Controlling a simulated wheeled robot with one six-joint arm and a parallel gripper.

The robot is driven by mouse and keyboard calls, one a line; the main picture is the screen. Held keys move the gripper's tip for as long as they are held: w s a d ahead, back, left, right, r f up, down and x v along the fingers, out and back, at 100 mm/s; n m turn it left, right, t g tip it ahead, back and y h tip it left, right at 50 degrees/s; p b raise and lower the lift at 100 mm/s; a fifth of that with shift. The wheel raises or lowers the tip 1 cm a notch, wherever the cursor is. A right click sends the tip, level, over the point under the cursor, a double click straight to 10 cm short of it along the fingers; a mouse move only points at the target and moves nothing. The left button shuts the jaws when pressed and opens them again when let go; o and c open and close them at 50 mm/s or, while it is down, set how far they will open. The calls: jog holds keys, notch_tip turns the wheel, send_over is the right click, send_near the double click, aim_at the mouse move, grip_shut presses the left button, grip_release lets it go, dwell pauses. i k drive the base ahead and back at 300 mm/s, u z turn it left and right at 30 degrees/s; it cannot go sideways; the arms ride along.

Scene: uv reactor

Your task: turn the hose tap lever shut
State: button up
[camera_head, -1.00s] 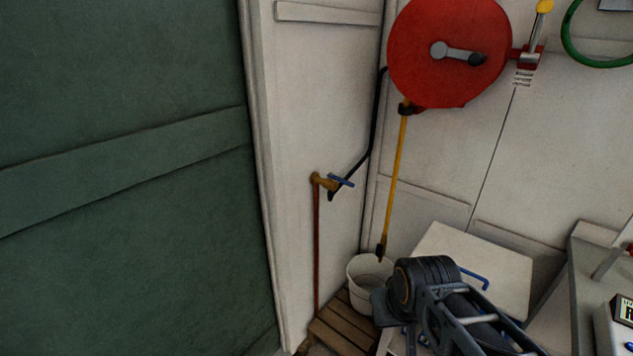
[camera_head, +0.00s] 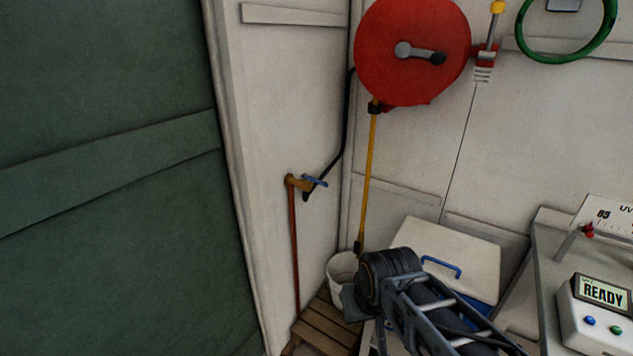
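The hose tap (camera_head: 296,184) is a brass fitting on the white wall panel, on top of a thin reddish-brown pipe (camera_head: 294,250). Its blue lever (camera_head: 315,180) points to the right and slightly down, and the black hose (camera_head: 343,140) runs from the tap up to the red reel (camera_head: 412,50). My arm shows at the lower right, below and to the right of the tap and well apart from it. I cannot make out the fingers of my gripper, so its opening is unclear.
A white bucket (camera_head: 341,268) stands on a wooden slatted platform (camera_head: 324,326) below the tap. A yellow hose (camera_head: 367,180) hangs from the reel. A white-lidded box (camera_head: 450,255) and a READY device (camera_head: 602,300) are at right. A green door (camera_head: 100,200) fills the left.

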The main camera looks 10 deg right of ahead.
aim_at(322, 183)
jog(key=u, duration=0.5)
jog(key=i, duration=0.85)
jog(key=z, duration=0.4)
